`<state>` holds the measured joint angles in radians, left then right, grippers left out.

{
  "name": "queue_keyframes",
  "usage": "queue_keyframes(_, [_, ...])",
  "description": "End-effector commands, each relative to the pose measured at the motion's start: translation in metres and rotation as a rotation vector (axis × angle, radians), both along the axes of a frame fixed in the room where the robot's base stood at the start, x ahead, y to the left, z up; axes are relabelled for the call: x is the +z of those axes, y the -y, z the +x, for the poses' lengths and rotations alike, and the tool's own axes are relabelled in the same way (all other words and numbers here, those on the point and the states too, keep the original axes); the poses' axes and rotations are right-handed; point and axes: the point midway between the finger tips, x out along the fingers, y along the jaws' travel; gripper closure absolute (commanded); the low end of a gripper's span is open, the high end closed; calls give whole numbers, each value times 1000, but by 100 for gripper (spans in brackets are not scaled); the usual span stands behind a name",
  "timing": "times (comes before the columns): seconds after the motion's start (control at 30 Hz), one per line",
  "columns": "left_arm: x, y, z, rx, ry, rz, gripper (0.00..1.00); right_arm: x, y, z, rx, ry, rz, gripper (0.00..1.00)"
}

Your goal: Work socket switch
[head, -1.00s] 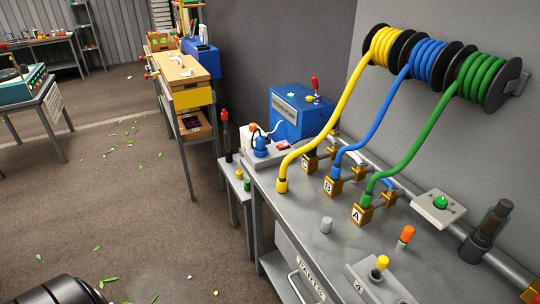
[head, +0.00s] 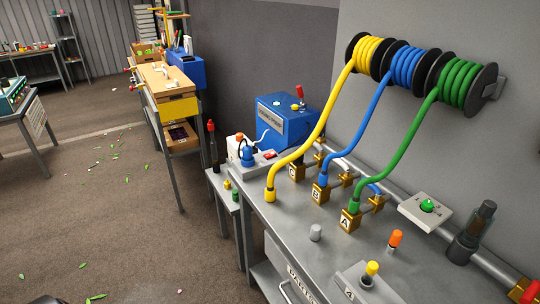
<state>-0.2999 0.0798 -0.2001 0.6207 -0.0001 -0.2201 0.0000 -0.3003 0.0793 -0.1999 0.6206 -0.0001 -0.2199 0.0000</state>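The light grey socket box (head: 258,161) sits at the far left end of the grey metal bench (head: 300,225). A small red switch (head: 268,154) is on its top right side; its position is too small to tell. A blue plug (head: 247,156) stands upright in the box, left of the switch, with an orange-topped part behind it. A white cable runs from there toward the blue machine (head: 286,120) behind. Neither of my grippers shows in the head view.
Yellow, blue and green hoses hang from wall reels (head: 420,72); the yellow end (head: 270,193) stands near the box. Brass blocks A, B and C line the bench back. A low side stand (head: 223,185) holds bottles. The floor at left (head: 90,220) is open, with scattered leaves.

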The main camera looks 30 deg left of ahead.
Motion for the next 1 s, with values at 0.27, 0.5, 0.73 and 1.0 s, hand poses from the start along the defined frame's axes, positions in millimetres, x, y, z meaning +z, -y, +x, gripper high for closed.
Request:
queue_keyframes(0.27, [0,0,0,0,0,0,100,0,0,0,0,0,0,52])
queue_keyframes(0.5, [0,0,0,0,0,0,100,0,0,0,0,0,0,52])
queue_keyframes(0.73, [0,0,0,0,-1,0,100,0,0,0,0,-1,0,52])
queue_keyframes(1.0, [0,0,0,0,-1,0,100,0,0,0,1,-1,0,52])
